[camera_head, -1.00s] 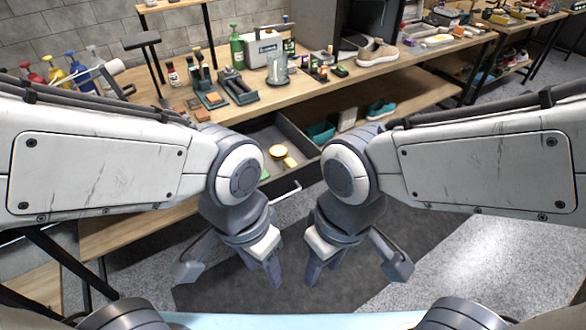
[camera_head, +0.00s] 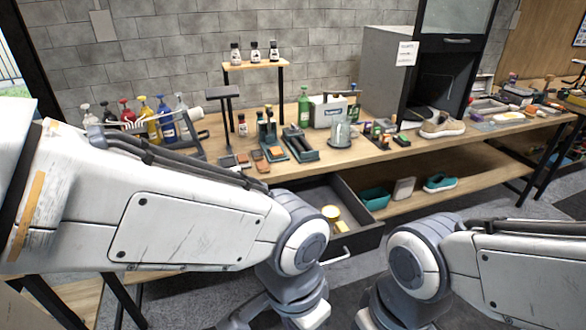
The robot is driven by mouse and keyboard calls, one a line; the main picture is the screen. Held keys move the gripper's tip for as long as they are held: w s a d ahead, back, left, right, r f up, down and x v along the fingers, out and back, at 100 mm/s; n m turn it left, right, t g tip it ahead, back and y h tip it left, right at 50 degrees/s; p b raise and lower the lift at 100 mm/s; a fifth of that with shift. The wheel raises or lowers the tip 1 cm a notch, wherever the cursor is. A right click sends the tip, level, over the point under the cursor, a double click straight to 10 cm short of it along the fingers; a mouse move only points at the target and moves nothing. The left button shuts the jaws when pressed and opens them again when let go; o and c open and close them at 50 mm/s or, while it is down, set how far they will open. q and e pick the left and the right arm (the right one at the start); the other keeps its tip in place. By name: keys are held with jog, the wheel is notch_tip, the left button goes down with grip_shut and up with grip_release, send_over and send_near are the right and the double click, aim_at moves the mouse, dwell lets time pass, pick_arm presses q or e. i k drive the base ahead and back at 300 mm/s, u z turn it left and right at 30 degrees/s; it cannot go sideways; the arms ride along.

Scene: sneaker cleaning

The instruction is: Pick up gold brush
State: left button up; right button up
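I cannot make out a clearly gold brush in this view. My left gripper (camera_head: 312,317) is at the bottom edge, in front of the open drawer. My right gripper (camera_head: 366,320) is beside it to the right. The fingers of both are cut off by the frame, and both are well short of the tabletop items.
The open drawer (camera_head: 357,245) holds yellow items and juts out below the wooden bench (camera_head: 222,180). A raised shelf (camera_head: 252,65) holds small bottles.

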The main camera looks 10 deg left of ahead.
aim_at(339, 226)
jog(key=k, duration=0.6)
jog(key=u, duration=0.15)
jog(key=i, duration=1.65)
jog(key=z, duration=0.8)
